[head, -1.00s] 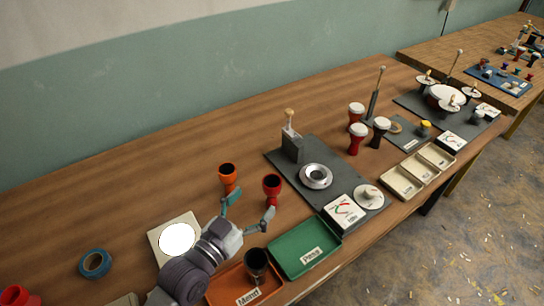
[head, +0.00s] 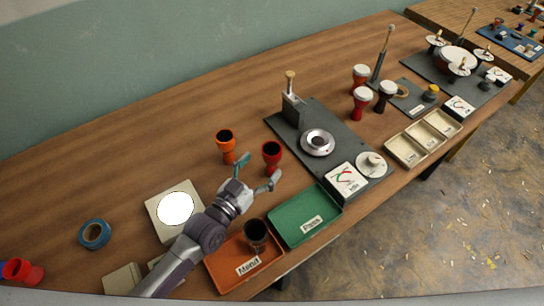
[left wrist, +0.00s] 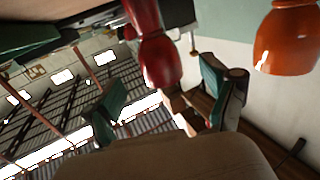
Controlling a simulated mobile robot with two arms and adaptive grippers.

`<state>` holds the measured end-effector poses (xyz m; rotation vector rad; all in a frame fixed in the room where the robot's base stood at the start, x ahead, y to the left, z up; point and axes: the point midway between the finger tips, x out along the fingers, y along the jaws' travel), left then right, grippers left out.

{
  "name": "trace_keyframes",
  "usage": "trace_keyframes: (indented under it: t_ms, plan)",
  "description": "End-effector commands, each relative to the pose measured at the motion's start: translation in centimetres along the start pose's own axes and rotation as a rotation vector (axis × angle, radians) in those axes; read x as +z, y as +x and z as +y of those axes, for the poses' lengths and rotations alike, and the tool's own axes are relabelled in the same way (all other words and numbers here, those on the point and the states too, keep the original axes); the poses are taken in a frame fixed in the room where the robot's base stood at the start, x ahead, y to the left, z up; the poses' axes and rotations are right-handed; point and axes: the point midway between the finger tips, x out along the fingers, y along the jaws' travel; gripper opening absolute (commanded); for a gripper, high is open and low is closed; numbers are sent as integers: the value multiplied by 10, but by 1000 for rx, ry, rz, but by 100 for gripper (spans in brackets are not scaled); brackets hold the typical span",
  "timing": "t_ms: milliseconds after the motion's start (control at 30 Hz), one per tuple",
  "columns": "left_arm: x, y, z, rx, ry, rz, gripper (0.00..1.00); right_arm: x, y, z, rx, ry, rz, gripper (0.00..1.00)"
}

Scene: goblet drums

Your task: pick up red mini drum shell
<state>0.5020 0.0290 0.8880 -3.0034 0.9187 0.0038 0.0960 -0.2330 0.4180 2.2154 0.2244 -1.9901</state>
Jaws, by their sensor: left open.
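The red mini drum shell (head: 272,157) stands upright on the wooden table, a dark opening at its top. My left gripper (head: 259,169) is open just in front of it, its two teal-tipped fingers spread and pointing toward the shell. In the left wrist view the red shell (left wrist: 158,60) appears ahead, roughly between the open fingers (left wrist: 160,98). I see no clear contact with it. My right gripper is not in view.
An orange shell (head: 226,146) stands close left of the red one. The green Pass tray (head: 290,236) and orange Mend tray (head: 222,275), holding a dark shell (head: 256,232), lie in front. A grey board with a press (head: 294,110) is right. Blue tape (head: 95,234) lies left.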

Motion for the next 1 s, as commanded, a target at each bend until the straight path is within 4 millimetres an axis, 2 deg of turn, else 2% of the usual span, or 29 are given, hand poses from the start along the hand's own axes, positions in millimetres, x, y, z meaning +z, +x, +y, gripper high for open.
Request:
trace_keyframes:
  t_ms: [300,600,667,1000]
  plan:
    - [-2,43,0,0,0,2,85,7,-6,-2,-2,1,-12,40]
    - [-1,48,0,0,0,1,85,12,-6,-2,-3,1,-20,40]
    - [-1,48,0,0,0,1,77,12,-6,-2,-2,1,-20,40]
    - [-1,48,0,0,0,1,20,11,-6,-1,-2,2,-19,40]
